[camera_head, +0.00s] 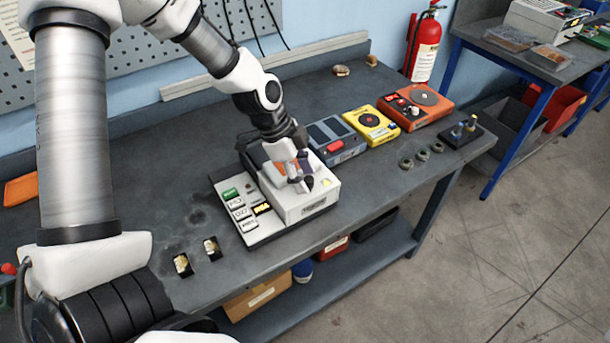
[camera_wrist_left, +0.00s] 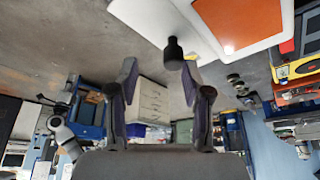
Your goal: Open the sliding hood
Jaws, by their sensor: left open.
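The sliding hood (camera_head: 311,204) is a white cover on a bench device with a pale base (camera_head: 258,233) and a green label. In the left wrist view the hood's white edge with an orange window (camera_wrist_left: 240,25) fills the top right, and a dark knob (camera_wrist_left: 174,54) sticks out from it. My left gripper (camera_head: 304,182) is over the hood's front part in the head view. Its fingers (camera_wrist_left: 158,74) are open, with the knob between them in the picture, nearer the right finger. I cannot tell whether they touch it. My right gripper is not seen.
To the right of the device stand a blue-grey unit (camera_head: 335,140), a yellow unit (camera_head: 371,124) and an orange unit (camera_head: 415,107). Several rings (camera_head: 422,154) lie near the bench's right edge. The bench (camera_head: 140,210) is mostly clear left of the device.

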